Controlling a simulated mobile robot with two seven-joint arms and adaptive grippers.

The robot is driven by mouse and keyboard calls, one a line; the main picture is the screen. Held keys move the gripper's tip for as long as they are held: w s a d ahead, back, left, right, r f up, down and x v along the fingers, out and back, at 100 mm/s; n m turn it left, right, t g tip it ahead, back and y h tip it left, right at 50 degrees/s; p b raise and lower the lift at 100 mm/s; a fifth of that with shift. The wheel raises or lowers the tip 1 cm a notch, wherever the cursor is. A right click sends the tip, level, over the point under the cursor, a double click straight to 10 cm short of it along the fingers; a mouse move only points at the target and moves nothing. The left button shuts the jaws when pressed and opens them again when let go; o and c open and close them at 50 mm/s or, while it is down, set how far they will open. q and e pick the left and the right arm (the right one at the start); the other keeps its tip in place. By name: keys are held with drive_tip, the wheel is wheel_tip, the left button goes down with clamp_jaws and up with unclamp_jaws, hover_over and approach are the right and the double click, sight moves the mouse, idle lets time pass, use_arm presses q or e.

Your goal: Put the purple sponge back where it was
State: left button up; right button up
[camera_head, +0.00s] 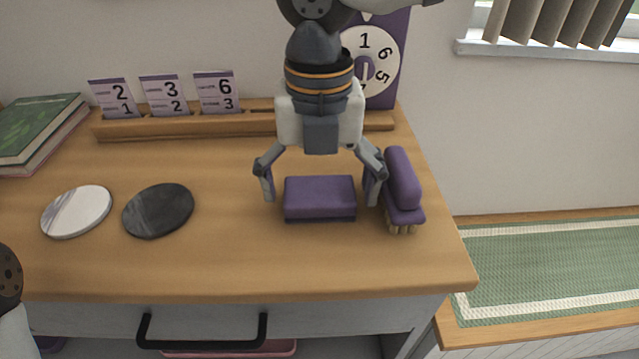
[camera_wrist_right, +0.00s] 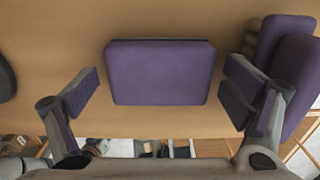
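The purple sponge (camera_head: 320,197) is a flat rectangular block with a dark underside. It rests on the wooden table top, near the right side. My right gripper (camera_head: 319,189) is open above it, its fingers spread to the left and right of the sponge. In the right wrist view the sponge (camera_wrist_right: 160,72) lies ahead between the two fingers (camera_wrist_right: 160,96), with a gap on each side. My left gripper does not show; only a part of my left arm is at the left edge of the head view.
A purple brush (camera_head: 402,184) stands close to my right gripper's right finger. A white disc (camera_head: 76,211) and a dark disc (camera_head: 158,210) lie to the left. Behind is a wooden rack (camera_head: 190,126) with number cards and a purple dial board (camera_head: 391,83). Books (camera_head: 40,128) lie far left.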

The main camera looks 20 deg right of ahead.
sight(319, 189)
drive_tip(key=shift+r, duration=0.15)
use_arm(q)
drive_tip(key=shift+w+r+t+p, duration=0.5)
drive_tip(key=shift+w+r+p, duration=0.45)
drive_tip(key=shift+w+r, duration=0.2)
use_arm(e)
wheel_tip(319, 189, up, 12)
